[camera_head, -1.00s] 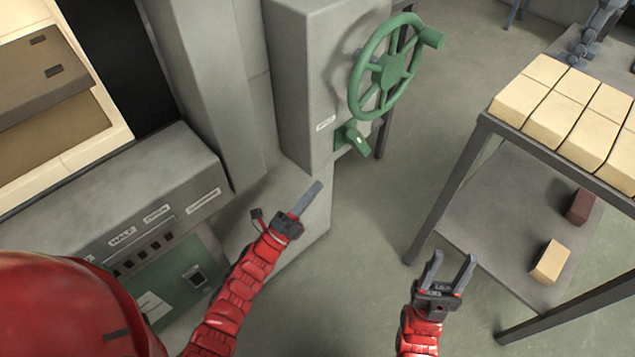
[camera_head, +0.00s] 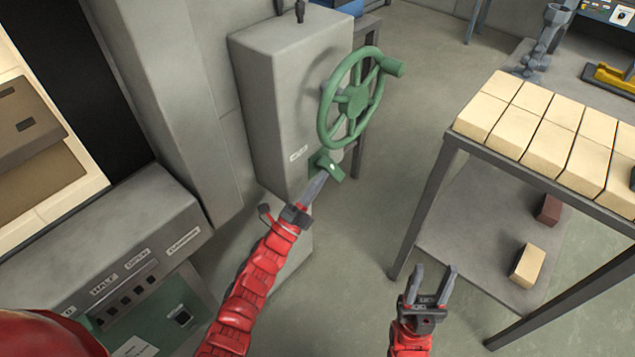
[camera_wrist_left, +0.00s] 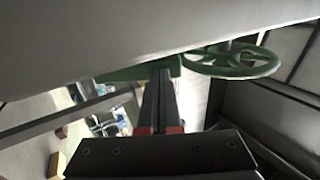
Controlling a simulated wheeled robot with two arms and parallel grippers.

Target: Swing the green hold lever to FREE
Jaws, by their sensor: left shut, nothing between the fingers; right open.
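The green hold lever (camera_head: 328,166) sticks out from the side of the grey cabinet (camera_head: 262,110), just below the green handwheel (camera_head: 352,98). My left gripper (camera_head: 318,182) is shut and empty, with its fingertips at the lower edge of the lever. I cannot tell whether they touch it. In the left wrist view the shut fingers (camera_wrist_left: 160,98) point at a green part (camera_wrist_left: 135,73) under the cabinet, and the handwheel (camera_wrist_left: 235,62) is to the right. My right gripper (camera_head: 433,285) is open and empty, low over the floor.
A metal table (camera_head: 447,140) carrying several cream bricks (camera_head: 515,131) stands at the right. Its lower shelf holds a cream block (camera_head: 527,266) and a dark red block (camera_head: 548,209). A grey panel with labels (camera_head: 120,275) is at the lower left. Floor between cabinet and table is clear.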

